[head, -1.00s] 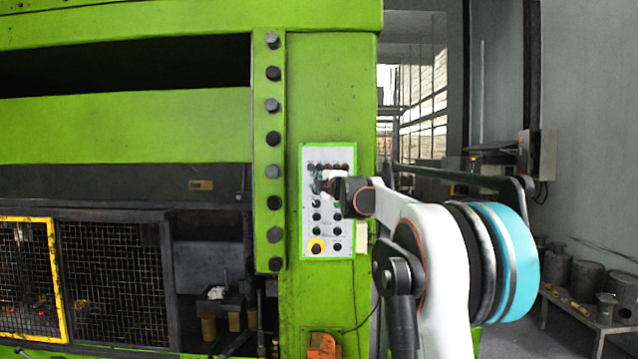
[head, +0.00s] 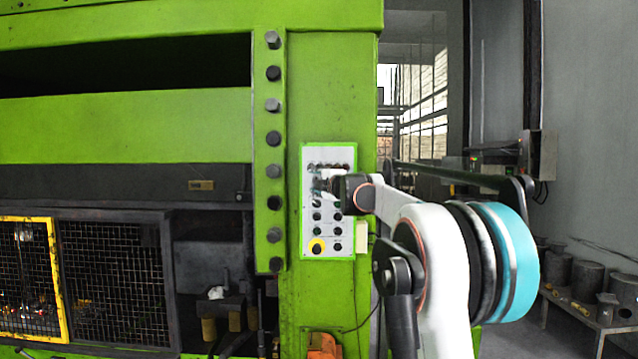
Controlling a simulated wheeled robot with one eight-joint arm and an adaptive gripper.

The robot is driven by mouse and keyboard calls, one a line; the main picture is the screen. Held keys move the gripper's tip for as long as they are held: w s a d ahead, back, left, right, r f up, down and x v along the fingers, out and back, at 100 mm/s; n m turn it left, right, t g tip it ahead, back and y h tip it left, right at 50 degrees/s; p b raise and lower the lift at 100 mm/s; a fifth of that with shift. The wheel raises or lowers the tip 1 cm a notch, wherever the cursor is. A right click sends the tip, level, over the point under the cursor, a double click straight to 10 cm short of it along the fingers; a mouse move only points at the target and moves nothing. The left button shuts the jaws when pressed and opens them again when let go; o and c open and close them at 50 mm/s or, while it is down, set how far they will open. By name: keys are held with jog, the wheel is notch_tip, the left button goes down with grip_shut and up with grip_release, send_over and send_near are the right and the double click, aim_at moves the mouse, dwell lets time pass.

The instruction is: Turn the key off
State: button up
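A white control panel (head: 342,225) with a green border sits on the front of the green press. My gripper (head: 322,183) is at the upper half of the panel, in front of the buttons there. The wrist and arm come in from the right and hide part of the panel. The key cannot be made out; the gripper end is small and covers that spot. Whether the fingers are open or shut does not show.
The green press frame (head: 330,90) fills the left and middle, with a bolted strip (head: 270,150) left of the panel. A yellow-edged mesh guard (head: 50,280) is at lower left. A bench (head: 590,320) with metal parts stands at the right.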

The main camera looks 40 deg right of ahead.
jog(key=shift+s, duration=0.1)
jog(key=v, duration=1.1)
jog(key=shift+s+a, duration=0.15)
jog(key=shift+s, duration=0.2)
